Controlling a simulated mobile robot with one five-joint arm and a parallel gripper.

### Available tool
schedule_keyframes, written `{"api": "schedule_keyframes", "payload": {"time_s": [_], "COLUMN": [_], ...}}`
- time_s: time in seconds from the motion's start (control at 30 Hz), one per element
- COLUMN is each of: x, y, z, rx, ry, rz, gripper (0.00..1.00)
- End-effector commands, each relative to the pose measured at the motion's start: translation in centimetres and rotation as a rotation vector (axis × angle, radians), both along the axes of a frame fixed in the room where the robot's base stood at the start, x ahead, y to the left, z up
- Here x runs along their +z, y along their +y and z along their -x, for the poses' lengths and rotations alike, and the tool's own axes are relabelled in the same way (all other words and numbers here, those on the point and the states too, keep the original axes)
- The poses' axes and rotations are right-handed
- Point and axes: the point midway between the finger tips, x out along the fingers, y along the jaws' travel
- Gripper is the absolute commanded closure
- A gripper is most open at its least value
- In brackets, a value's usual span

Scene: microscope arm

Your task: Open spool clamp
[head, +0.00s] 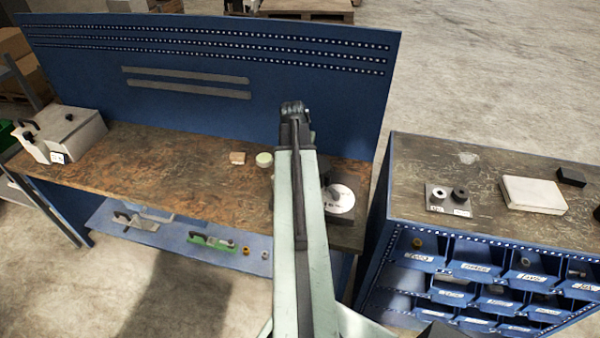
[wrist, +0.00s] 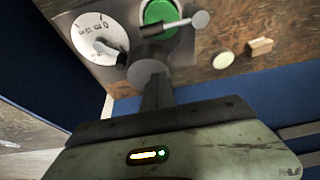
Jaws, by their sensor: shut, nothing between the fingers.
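In the wrist view a grey fixture plate (wrist: 103,68) carries a white numbered dial (wrist: 92,36) with a dark pointer, and a green round part (wrist: 160,14). A metal lever (wrist: 178,25) with a grey end knob (wrist: 200,20) crosses in front of the green part, from a dark round hub (wrist: 152,52); this looks like the spool clamp. My gripper (wrist: 149,74) is shut and empty, its tip close to the hub; I cannot tell whether they touch. In the head view the white dial (head: 338,199) shows right of my arm, which hides the rest of the fixture.
A tan block (head: 238,158) and pale round disc (head: 264,159) lie left of the fixture on the wooden bench (head: 170,165). A grey machine (head: 65,135) stands far left. A blue back panel (head: 230,125) rises behind. A bin cabinet (head: 480,225) stands right, across a gap.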

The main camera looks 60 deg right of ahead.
Motion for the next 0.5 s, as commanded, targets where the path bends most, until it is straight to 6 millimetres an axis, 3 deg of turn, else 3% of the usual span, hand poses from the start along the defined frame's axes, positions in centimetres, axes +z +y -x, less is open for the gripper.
{"api": "schedule_keyframes", "payload": {"time_s": [0.27,0.5], "x": [-1.3,-5.5], "y": [-0.3,-1.7], "z": [-0.2,-0.6], "rx": [0.002,0.002], "ry": [0.001,0.001], "rz": [-0.001,-0.001], "gripper": [1.0,1.0]}}
